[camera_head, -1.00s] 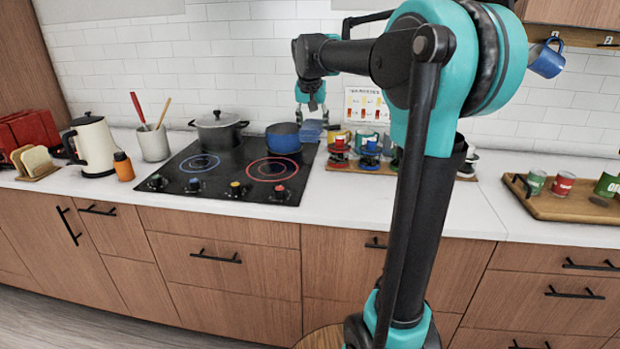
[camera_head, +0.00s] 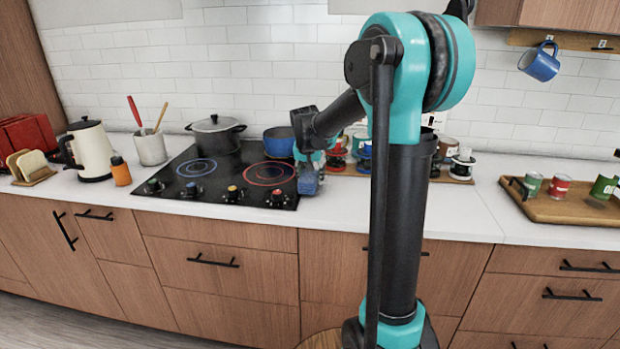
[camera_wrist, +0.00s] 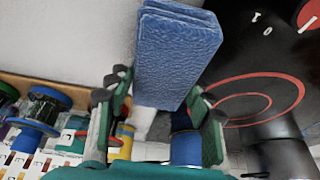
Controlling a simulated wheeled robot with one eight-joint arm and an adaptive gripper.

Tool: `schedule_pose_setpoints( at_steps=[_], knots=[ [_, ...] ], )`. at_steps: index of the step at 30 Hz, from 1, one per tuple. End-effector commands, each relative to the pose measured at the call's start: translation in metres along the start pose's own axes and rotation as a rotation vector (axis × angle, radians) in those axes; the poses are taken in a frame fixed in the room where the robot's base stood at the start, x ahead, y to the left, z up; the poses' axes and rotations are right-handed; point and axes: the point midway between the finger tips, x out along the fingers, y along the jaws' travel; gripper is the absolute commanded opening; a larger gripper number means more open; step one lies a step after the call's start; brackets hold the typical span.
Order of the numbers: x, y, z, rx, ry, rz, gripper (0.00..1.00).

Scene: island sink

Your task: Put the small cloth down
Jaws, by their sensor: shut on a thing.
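The small cloth is a blue folded pad (camera_head: 308,183) at the right front corner of the cooktop in the head view. It fills the upper middle of the wrist view (camera_wrist: 178,55). My gripper (camera_head: 309,168) is shut on the cloth, pointing down, with the cloth hanging below it. In the wrist view my gripper's green fingers (camera_wrist: 158,118) lie on both sides of the cloth. I cannot tell whether the cloth touches the counter.
The black cooktop (camera_head: 185,165) carries a grey pot (camera_head: 216,138) and a blue pan (camera_head: 280,140). Jars and mugs stand on a wooden board (camera_head: 452,179) to the right. The white counter (camera_head: 345,208) is bare along its front. A tray (camera_head: 565,208) with cans stands far right.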

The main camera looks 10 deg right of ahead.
Motion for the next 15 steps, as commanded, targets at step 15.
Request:
schedule_pose_setpoints(
  at_steps=[15],
  knots=[
    [0.0078, 0.0001, 0.0034, 0.000, 0.000, 0.000, 0.28]
  ],
)
